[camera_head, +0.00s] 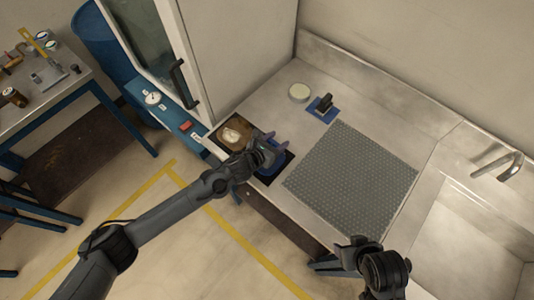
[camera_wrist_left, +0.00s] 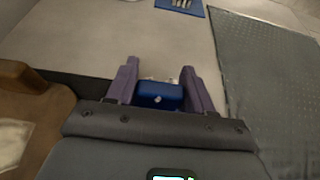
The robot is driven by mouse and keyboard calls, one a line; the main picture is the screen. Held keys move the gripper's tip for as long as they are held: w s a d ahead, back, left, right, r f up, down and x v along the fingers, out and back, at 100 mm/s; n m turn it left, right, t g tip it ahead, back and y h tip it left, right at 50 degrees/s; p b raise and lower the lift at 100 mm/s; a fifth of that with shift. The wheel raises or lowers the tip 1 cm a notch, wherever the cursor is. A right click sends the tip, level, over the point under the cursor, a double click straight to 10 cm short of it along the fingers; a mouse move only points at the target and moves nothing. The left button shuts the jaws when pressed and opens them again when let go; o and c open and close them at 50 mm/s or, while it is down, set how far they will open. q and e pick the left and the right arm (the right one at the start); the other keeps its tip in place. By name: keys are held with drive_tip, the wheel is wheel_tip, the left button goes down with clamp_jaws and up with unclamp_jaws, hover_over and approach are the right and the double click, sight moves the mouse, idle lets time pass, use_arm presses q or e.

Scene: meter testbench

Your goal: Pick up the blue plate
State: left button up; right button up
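A flat blue plate (camera_head: 313,110) lies at the back of the counter with a dark object on it. Its edge, with metallic pieces on it, shows at the top of the left wrist view (camera_wrist_left: 180,8). My left gripper (camera_head: 272,150) is over the counter's front left part, well short of that plate. In the left wrist view its two fingers (camera_wrist_left: 160,85) stand apart on either side of a small blue piece (camera_wrist_left: 160,95); I cannot tell whether they press on it. My right gripper (camera_head: 330,262) is low near the counter's front edge, its fingers unclear.
A grey textured mat (camera_head: 350,180) covers the middle of the counter. A brown board (camera_head: 235,126) lies left of my left gripper. A sink (camera_head: 480,240) and faucet (camera_head: 500,165) are at the right.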

use_arm(q)
clamp_jaws()
drive_tip(key=shift+r, duration=0.1)
